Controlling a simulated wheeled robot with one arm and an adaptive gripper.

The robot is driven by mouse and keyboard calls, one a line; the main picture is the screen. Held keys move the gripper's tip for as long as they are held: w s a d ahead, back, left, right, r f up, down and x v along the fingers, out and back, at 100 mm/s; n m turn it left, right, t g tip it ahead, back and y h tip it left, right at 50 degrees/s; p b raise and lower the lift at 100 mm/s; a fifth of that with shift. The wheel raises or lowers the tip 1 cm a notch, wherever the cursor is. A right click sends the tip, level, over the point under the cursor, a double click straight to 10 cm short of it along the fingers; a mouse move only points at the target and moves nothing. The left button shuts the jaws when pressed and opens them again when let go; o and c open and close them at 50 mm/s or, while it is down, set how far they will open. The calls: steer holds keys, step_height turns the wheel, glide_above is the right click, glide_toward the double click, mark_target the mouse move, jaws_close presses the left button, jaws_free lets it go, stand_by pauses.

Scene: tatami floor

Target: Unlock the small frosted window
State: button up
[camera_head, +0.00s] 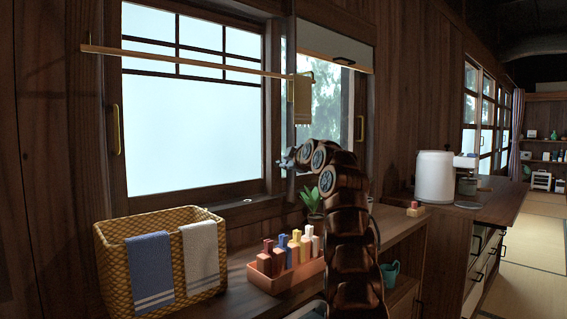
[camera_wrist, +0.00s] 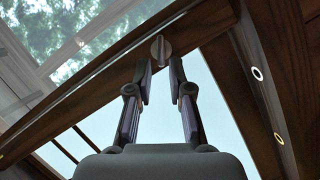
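The frosted window (camera_head: 188,100) is the pale sliding pane at left in the head view, with a brass pull (camera_head: 116,130) on its left stile. Its pale glass also fills the middle of the wrist view (camera_wrist: 215,110). A small wooden latch knob (camera_wrist: 160,46) sits on the dark frame in the wrist view. My gripper (camera_wrist: 159,72) is open, its two fingers on either side of a gap just below the knob. I cannot tell whether the tips touch it. In the head view my gripper (camera_head: 287,162) is small and dark at the window's right edge; the knob cannot be made out there.
A wooden rail (camera_head: 200,60) with a hanging cloth (camera_head: 302,98) crosses the window. Below stand a woven basket (camera_head: 112,275) with towels, a tray of colored blocks (camera_head: 285,282) and a plant (camera_head: 326,186). A white appliance (camera_head: 434,177) stands on the right counter. Tatami floor (camera_head: 535,262) is clear at right.

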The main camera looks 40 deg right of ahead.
steer(key=shift+p+x, duration=1.1)
steer(key=shift+x, duration=0.65)
steer(key=shift+c, duration=0.3)
jaws_close()
